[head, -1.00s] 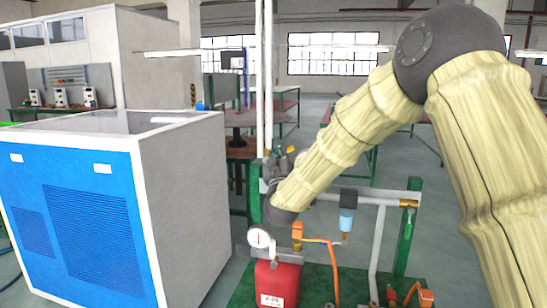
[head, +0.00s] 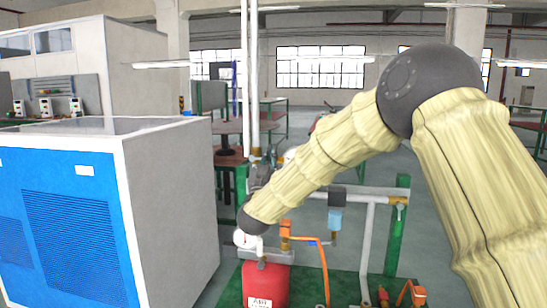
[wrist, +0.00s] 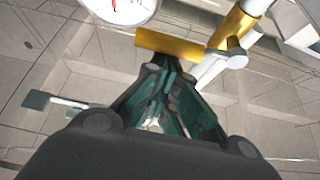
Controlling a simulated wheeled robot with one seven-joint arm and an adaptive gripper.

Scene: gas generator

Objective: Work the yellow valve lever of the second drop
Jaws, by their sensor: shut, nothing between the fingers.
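A yellow lever bar (wrist: 168,44) lies across the upper middle of the wrist view, just beyond my fingertips. My gripper (wrist: 170,75) is shut and empty, its dark green fingers together just below the bar. I cannot tell whether they touch it. In the head view my gripper (head: 260,175) points up beside the white vertical pipes (head: 250,90), partly hidden behind my arm. I cannot make out the lever in the head view. A brass fitting (wrist: 236,22) on a white pipe sits to the right of the bar.
A white dial gauge (wrist: 122,8) is close by at the upper left. A red tank (head: 266,285) stands below my wrist, with an orange hose (head: 323,268) to its right. A blue-and-grey cabinet (head: 165,190) fills the left. The green frame post (head: 398,230) stands at right.

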